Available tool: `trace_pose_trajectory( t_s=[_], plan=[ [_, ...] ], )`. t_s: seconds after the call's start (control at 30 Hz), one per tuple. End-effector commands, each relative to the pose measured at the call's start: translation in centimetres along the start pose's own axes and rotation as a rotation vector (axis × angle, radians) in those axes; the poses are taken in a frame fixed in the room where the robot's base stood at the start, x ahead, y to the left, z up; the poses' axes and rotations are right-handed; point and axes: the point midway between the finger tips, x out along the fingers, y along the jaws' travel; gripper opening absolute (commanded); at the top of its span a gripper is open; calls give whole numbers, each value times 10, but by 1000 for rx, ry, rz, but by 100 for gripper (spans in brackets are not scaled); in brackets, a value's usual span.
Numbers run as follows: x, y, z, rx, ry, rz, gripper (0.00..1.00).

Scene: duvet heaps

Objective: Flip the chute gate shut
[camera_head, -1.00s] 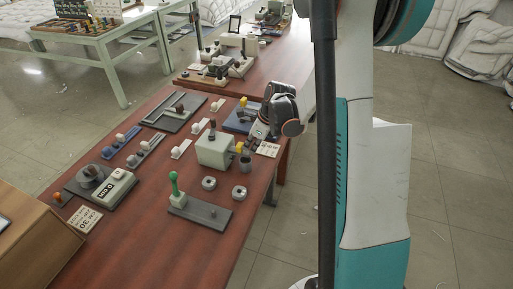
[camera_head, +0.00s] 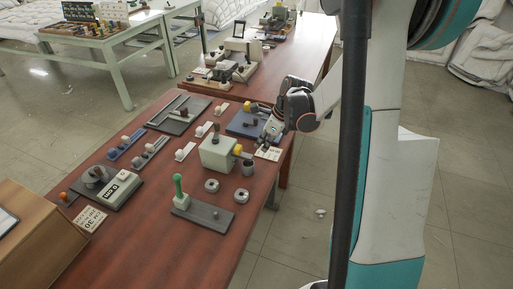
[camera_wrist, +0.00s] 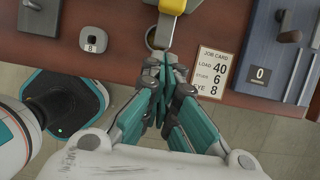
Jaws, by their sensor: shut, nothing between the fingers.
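A pale green box (camera_head: 216,153) with a dark knob on top stands on the red-brown table. A yellow part (camera_head: 238,149), which looks like the chute gate, is on its right side above a dark cup (camera_head: 247,168). In the wrist view, the yellow part (camera_wrist: 172,5) and a grey chute piece (camera_wrist: 165,32) show at the top edge, over the cup (camera_wrist: 152,40). I cannot tell whether the gate is open or shut.
A job card (camera_wrist: 212,72) lies beside my fingers. A blue fixture (camera_head: 245,124) is behind it. A green-handled lever (camera_head: 179,190) and two round grey pieces (camera_head: 211,186) stand in front of the box. The table's edge is under my gripper.

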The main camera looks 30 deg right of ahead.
Motion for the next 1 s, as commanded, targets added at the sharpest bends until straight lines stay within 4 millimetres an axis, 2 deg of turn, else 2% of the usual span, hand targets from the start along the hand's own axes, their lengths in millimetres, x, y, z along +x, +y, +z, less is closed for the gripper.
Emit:
trace_pose_trajectory(
  t_s=[0.03, 0.1, 0.3, 1.0],
  plan=[
    [-15, 0, 1, 2, 0, 0, 0],
    [-27, 0, 1, 2, 0, 0, 0],
    [-49, 0, 0, 1, 0, 1, 0],
    [-54, 0, 1, -2, 0, -1, 0]
  ],
)
